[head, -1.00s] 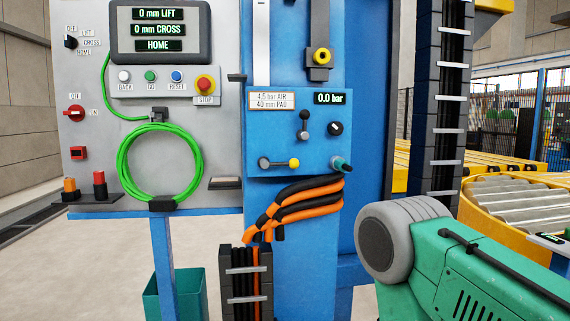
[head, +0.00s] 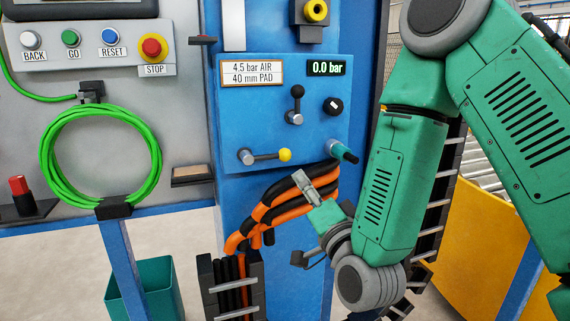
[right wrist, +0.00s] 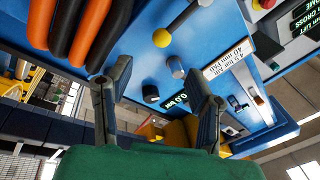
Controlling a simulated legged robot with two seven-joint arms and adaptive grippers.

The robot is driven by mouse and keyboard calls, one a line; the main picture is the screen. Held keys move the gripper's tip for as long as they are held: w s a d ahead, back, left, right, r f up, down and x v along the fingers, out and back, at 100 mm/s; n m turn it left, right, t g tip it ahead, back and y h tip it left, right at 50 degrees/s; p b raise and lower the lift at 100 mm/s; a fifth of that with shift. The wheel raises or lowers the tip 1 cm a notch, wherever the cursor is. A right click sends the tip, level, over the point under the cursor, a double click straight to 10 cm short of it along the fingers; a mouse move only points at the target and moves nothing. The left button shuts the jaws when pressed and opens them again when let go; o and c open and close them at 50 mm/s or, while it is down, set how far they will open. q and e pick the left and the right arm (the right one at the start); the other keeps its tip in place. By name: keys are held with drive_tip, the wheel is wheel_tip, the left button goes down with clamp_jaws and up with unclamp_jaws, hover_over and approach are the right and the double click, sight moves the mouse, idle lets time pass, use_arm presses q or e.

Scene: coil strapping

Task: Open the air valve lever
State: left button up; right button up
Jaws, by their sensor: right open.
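A blue valve panel (head: 232,128) carries a short lever with a yellow ball (head: 284,155), lying nearly level and pointing right. Above it a lever with a black ball (head: 297,91) stands upright. I cannot tell from labels which is the air valve lever. The display (head: 326,68) reads 0.0 bar. My right gripper (head: 299,219) is open and empty, below and apart from the yellow ball, in front of the orange and black hoses. In the right wrist view the yellow ball (right wrist: 162,38) shows beyond the gap between the open fingers (right wrist: 160,78). My left gripper is out of view.
Orange and black hoses (head: 284,207) hang below the panel, close to my right fingers. A black dial (head: 333,106), a green cable coil (head: 50,160) and a red stop button (head: 151,47) are nearby.

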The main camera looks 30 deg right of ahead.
sight(288, 159)
drive_tip(key=b+x, duration=0.4)
drive_tip(key=x, duration=0.7)
drive_tip(key=shift+w+r, duration=0.15)
drive_tip(key=shift+w, duration=0.1)
drive_tip(key=shift+w+d+r, duration=0.1)
drive_tip(key=shift+w, duration=0.5)
clamp_jaws()
